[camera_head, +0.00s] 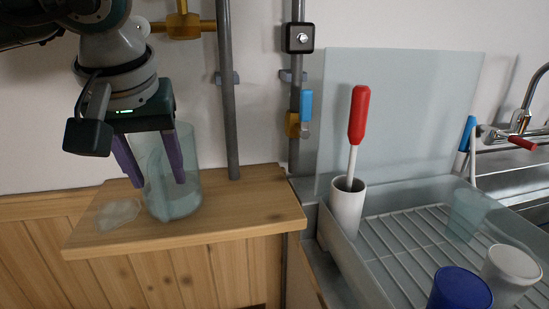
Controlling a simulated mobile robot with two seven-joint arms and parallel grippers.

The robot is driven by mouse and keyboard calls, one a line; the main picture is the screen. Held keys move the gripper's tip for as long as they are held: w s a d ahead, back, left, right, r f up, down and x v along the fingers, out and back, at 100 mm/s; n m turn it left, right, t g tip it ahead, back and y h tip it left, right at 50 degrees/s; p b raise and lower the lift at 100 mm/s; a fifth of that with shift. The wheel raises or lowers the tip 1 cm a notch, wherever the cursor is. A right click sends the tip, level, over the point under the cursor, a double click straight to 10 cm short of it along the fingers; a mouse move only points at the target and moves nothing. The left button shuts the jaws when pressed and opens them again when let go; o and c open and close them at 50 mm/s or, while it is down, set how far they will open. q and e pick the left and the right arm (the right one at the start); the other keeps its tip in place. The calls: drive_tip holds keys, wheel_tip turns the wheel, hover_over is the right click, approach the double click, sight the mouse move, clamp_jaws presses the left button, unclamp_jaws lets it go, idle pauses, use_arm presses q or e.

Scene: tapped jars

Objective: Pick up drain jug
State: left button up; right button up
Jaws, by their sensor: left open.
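The drain jug (174,200) is a clear, slightly green glass vessel. It stands upright on the wooden shelf (240,221) at the left. My left gripper (157,183) comes down from above with its two purple fingers apart. One finger shows at the jug's left side and the other in front of or within its upper part; I cannot tell which. The gripper is open, and part of the jug's rim is hidden behind it. My right gripper is not in view.
A clear flat piece (118,213) lies left of the jug. Grey pipes (229,100) rise behind the shelf. Right of it, a white cup (346,209) holds a red-handled brush (358,115). A blue cup (459,290) and a white cup (511,270) stand by the wire rack (400,240).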

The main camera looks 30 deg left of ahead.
use_arm(q)
drive_tip(key=shift+x, duration=1.05)
clamp_jaws()
idle(0.5)
